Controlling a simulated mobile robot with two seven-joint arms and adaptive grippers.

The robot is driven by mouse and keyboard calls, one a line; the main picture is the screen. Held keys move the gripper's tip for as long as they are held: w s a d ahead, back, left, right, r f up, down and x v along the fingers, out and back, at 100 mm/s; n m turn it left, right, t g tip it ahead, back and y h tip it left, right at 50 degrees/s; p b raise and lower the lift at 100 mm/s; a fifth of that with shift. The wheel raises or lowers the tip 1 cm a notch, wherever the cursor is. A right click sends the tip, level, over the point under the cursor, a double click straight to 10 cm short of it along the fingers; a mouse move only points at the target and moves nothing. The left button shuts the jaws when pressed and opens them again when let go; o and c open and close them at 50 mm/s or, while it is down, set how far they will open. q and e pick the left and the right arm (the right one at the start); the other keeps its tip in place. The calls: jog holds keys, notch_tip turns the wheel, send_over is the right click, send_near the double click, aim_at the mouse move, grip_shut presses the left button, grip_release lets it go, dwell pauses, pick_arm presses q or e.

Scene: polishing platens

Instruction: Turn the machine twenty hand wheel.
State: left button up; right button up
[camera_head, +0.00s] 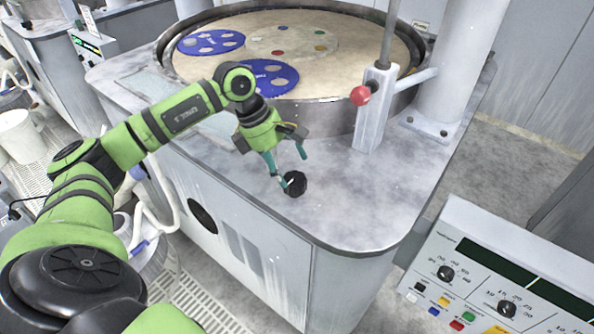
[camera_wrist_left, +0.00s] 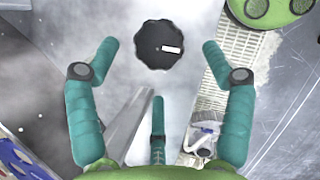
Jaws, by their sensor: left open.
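The hand wheel (camera_head: 295,183) is a small black lobed knob on the grey top of the machine, near its front edge. In the left wrist view the hand wheel (camera_wrist_left: 160,45) shows from above with a small white label on it. My left gripper (camera_head: 286,168) is at the wheel in the head view, its teal fingers pointing down towards it. In the left wrist view my left gripper (camera_wrist_left: 160,72) has its fingers spread wide, with the wheel ahead of the gap between them and nothing held. I cannot tell whether a finger touches the wheel. My right gripper is not in view.
The round platen (camera_head: 290,28) with blue carriers (camera_head: 262,79) lies behind my left arm. A post with a red ball knob (camera_head: 361,95) stands to the right of the gripper. A control panel (camera_head: 490,285) is at the lower right. The machine top between wheel and post is clear.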

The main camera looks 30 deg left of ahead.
aim_at(293, 178)
pick_arm(q)
jog(key=p+x, duration=0.1)
jog(key=x, duration=0.4)
jog(key=shift+w+d+f+p, duration=0.1)
jog(key=shift+w+p, duration=0.1)
jog(key=shift+p, duration=0.15)
jog(key=shift+s, duration=0.15)
jog(key=c, duration=1)
